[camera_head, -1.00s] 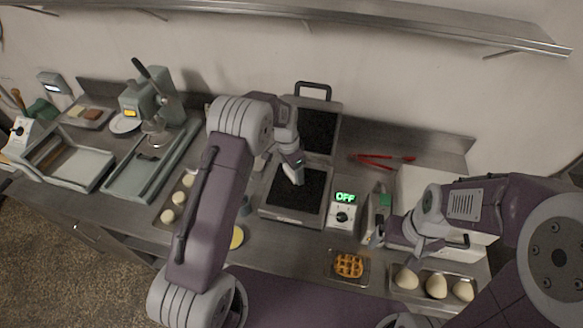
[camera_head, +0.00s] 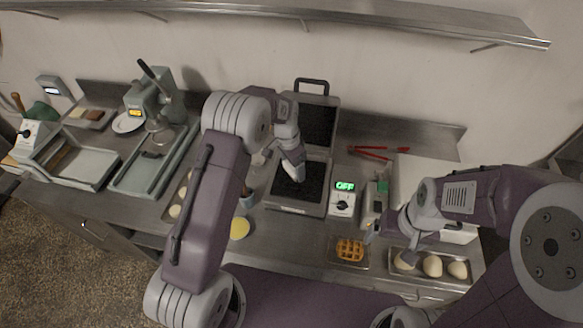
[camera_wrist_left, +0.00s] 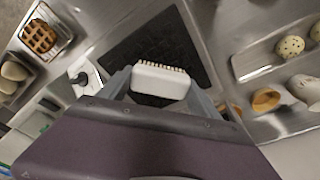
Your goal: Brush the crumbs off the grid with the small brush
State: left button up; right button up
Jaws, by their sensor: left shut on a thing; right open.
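The small brush (camera_wrist_left: 160,82) has a pale block body and a row of short bristles. My left gripper (camera_head: 294,170) is shut on it, over the dark lower grid (camera_head: 290,188) of the open waffle iron. The grid also shows in the left wrist view (camera_wrist_left: 187,42), just beyond the bristles. I cannot tell whether the bristles touch it. Crumbs are too small to make out. The iron's lid (camera_head: 318,124) stands up behind. My right gripper (camera_head: 372,232) is open and empty above the counter, right of the iron.
The control box (camera_head: 343,204) beside the iron reads OFF. A waffle (camera_head: 349,250) lies on a small tray in front of it. A tray with pale egg-shaped items (camera_head: 432,266) lies below my right gripper. Red tongs (camera_head: 372,150) lie behind. A yellow-filled bowl (camera_head: 240,229) stands at front left.

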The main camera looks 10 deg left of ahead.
pick_arm(q)
jog(key=r, duration=0.1)
jog(key=r+p, duration=0.2)
jog(key=r, duration=0.1)
jog(key=shift+s, duration=0.25)
jog(key=shift+w, duration=0.15)
